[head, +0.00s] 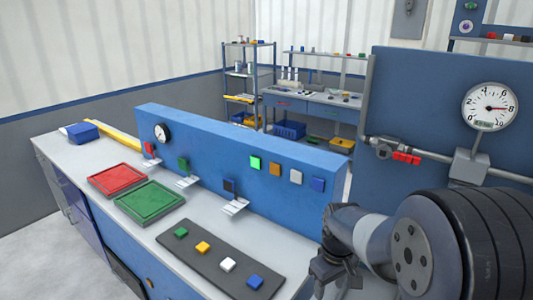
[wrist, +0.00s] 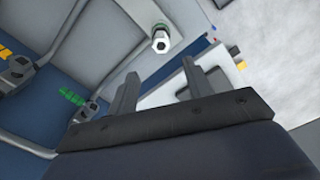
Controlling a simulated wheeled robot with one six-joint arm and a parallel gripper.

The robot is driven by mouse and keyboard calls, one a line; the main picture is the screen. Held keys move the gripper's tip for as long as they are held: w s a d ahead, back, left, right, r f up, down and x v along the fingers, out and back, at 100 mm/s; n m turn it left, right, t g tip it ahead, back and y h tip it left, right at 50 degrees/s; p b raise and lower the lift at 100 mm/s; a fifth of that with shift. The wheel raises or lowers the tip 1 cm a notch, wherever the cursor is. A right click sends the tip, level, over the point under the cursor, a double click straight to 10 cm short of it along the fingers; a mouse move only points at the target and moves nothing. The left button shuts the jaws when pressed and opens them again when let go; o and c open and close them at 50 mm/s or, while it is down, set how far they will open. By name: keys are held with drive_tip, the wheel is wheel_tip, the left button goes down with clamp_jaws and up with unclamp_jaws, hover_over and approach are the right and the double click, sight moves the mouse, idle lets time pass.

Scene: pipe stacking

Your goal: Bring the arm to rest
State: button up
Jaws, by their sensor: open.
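My gripper (head: 336,275) shows at the lower right of the head view, dark and pointing down, beside the right end of the blue panel. In the wrist view my gripper (wrist: 165,92) has its two dark fingers apart with nothing between them. The arm behind it is large at the right edge of the head view and hides part of the place there. I see nothing held.
The workbench (head: 95,165) bears a red tray (head: 117,179), a green tray (head: 149,203) and a dark strip (head: 211,262) with several coloured blocks. A blue panel (head: 215,150) stands along it. A gauge (head: 489,107) and pipe (head: 440,157) are behind my arm.

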drive_tip(key=w+f+m+b, duration=0.1)
drive_tip(key=w+f+m, duration=0.2)
drive_tip(key=f, duration=0.3)
drive_tip(key=shift+f+m+b, duration=0.3)
drive_tip(key=shift+f, duration=0.05)
drive_tip(key=shift+w, duration=0.1)
